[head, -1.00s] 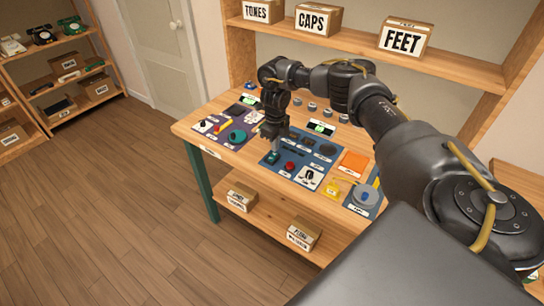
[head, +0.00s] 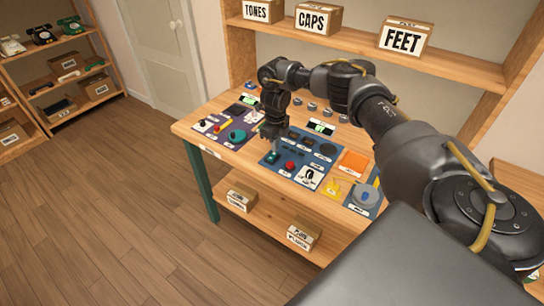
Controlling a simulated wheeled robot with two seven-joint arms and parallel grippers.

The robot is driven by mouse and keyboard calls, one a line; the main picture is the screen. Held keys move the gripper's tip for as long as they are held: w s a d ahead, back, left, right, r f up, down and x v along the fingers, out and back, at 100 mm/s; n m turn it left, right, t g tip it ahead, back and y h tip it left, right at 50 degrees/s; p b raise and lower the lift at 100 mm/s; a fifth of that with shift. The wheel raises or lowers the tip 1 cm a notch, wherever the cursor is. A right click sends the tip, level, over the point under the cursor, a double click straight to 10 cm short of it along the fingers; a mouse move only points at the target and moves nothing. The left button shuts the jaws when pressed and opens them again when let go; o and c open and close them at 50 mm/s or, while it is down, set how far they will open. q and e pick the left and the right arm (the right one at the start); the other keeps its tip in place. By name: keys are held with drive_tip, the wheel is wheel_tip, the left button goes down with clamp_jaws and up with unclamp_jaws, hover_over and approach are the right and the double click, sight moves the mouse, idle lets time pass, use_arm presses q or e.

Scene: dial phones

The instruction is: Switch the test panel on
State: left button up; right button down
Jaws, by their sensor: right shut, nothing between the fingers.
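A blue panel (head: 292,174) with several small parts lies on the wooden workbench. A teal switch or button (head: 271,158) sits near its left corner, with a red round button (head: 290,166) to the right of it. I cannot read the small labels, so I cannot tell for certain that this is the test panel. My right gripper (head: 276,149) points down, shut and empty, just above and beside the teal part. I cannot tell whether it touches it. A display with green (head: 321,128) stands behind the panel. My left gripper is not in view.
A purple panel (head: 213,139) with a teal dial (head: 237,136) lies left, and an orange pad (head: 353,162) and yellow parts (head: 333,189) lie right. The floor to the left is clear.

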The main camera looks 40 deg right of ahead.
drive_tip(key=shift+f+b, duration=0.55)
drive_tip(key=shift+f, duration=0.25)
idle(0.4)
drive_tip(key=shift+r+p, duration=2.85)
drive_tip(key=shift+r, duration=0.75)
drive_tip(key=shift+f, duration=0.15)
